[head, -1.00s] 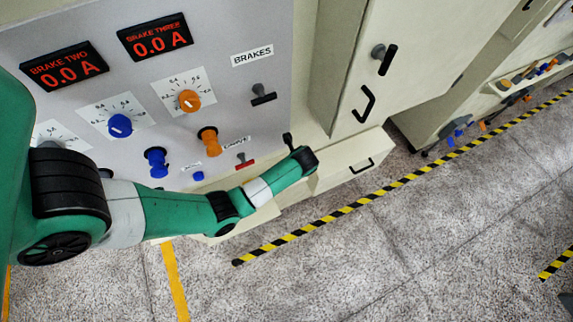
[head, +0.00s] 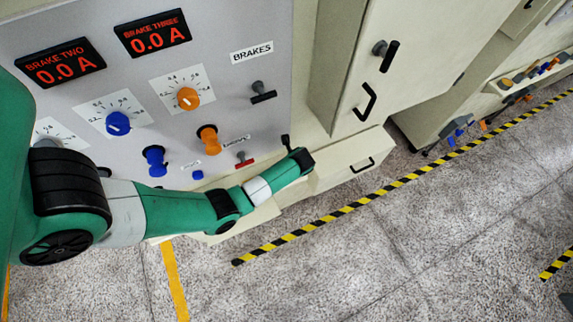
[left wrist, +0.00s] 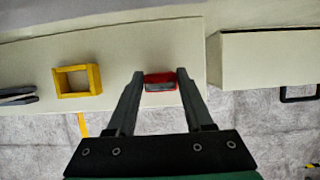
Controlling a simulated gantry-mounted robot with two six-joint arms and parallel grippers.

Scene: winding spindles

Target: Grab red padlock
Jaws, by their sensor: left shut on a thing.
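The red padlock (left wrist: 160,78) shows in the left wrist view as a small red block with a grey face, near the right end of a pale ledge. My left gripper (left wrist: 157,84) has its two dark fingers on either side of the padlock, shut on it. Whether the padlock is clear of the ledge I cannot tell. In the head view my green left arm reaches across below the panel; its fingers and the padlock cannot be made out there. My right gripper is in neither current view.
A yellow square frame (left wrist: 96,78) and a dark tool (left wrist: 18,97) lie left along the ledge. A pale drawer box (left wrist: 265,60) stands to the right. The control panel (head: 228,95) with knobs and levers rises behind my arm. The floor (head: 430,220) is open.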

